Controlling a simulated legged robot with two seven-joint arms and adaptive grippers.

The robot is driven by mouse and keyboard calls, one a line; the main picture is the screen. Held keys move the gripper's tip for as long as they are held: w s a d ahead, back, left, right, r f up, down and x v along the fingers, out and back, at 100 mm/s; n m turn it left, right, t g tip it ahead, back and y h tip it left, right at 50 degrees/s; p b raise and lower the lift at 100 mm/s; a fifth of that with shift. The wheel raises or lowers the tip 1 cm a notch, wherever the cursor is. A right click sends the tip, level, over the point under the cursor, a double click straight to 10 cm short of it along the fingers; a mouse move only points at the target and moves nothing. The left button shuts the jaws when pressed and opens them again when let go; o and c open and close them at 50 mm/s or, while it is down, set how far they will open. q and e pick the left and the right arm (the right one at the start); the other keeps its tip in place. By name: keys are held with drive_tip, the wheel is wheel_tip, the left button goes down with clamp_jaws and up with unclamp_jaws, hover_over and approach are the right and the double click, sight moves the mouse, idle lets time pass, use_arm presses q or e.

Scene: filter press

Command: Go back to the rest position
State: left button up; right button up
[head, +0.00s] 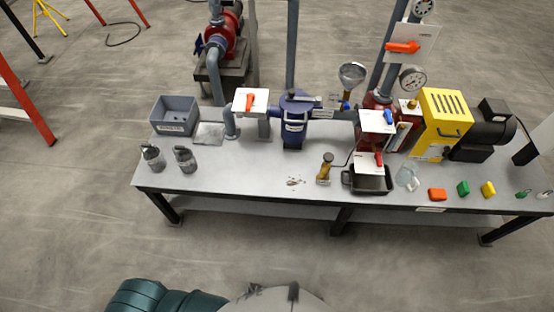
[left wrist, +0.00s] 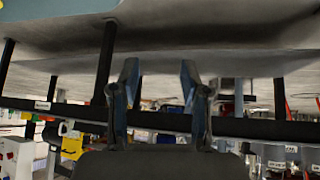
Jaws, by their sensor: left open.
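My left gripper (left wrist: 159,78) shows in the left wrist view with its two fingers apart. Nothing is between the fingertips. A dark bar, seemingly the front edge of the workbench, runs across behind the fingers. I cannot make out the left gripper for sure in the head view, where parts of my own body show at the bottom edge. My right gripper is in neither view.
The grey workbench (head: 250,179) crosses the head view, holding a grey bin (head: 174,115), a blue filter housing (head: 293,122), a black tray (head: 371,181), a yellow motor guard (head: 437,125) and several small coloured blocks. The floor in front is clear.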

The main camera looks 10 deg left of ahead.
use_arm(q)
drive_tip(key=s+a+f+g+y, duration=0.1)
drive_tip(key=s+a+f+g, duration=0.1)
drive_tip(key=s, duration=0.4)
drive_tip(key=s+a+f+g, duration=0.3)
drive_tip(key=s+a+g, duration=0.1)
drive_tip(key=s+a, duration=0.2)
drive_tip(key=shift+s+m+y, duration=0.3)
drive_tip(key=shift+s+y, duration=0.05)
drive_tip(key=shift+y, duration=0.05)
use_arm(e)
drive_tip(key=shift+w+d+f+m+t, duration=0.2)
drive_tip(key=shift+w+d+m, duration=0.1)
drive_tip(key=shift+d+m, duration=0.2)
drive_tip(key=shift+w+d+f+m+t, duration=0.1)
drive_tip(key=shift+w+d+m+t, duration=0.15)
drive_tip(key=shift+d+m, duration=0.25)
use_arm(q)
drive_tip(key=shift+a+f, duration=0.1)
drive_tip(key=shift+f, duration=0.05)
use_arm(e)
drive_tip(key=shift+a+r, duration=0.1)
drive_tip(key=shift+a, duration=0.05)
use_arm(q)
drive_tip(key=shift+a+f, duration=0.1)
drive_tip(key=shift+a, duration=0.2)
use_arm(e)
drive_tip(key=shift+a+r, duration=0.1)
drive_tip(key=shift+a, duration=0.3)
